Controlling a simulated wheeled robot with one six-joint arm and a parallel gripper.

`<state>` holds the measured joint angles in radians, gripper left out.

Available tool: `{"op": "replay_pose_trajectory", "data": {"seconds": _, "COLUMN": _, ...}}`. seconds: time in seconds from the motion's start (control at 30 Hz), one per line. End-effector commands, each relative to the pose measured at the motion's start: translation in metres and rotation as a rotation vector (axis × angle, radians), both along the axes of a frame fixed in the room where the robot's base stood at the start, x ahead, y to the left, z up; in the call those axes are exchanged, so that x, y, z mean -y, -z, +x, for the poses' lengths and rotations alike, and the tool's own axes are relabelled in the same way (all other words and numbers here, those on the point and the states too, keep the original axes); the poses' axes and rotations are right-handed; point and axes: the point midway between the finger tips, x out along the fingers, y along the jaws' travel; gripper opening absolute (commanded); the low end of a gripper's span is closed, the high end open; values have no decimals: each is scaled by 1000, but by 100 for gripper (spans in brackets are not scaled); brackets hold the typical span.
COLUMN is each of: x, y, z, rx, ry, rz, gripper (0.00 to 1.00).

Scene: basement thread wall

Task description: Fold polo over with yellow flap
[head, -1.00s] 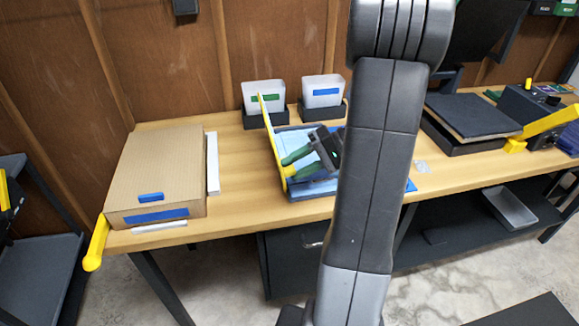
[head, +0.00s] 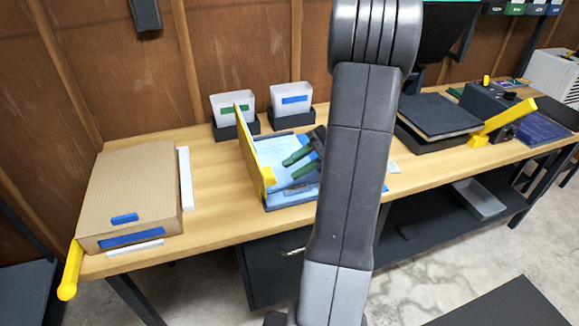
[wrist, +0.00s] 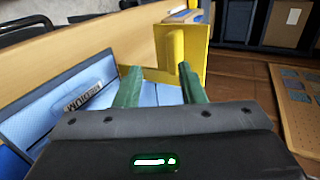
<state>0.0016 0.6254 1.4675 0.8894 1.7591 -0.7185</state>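The yellow flap (head: 252,150) stands raised on edge at the left side of the blue folding board (head: 275,204). The light blue polo (head: 272,149) lies on the board to the right of the flap, partly hidden by my arm. My gripper (head: 285,170) is over the polo, right of the flap. Its green fingers are apart with a gap between them (wrist: 158,88). The right fingertip overlaps the bar's lower end; contact cannot be told.
A cardboard box (head: 130,190) lies at the bench's left end, with a white strip (head: 185,178) beside it. Two white bins (head: 233,108) (head: 291,97) stand behind the board. A black press (head: 437,120) with a yellow lever stands right. Bare bench lies between box and board.

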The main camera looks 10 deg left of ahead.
Motion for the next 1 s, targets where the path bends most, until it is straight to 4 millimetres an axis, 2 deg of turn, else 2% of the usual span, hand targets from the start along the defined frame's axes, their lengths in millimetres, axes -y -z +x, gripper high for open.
{"op": "replay_pose_trajectory", "data": {"seconds": 1.0, "x": 60, "y": -16, "z": 37, "rx": -1, "ry": 0, "rz": 1, "gripper": 36}}
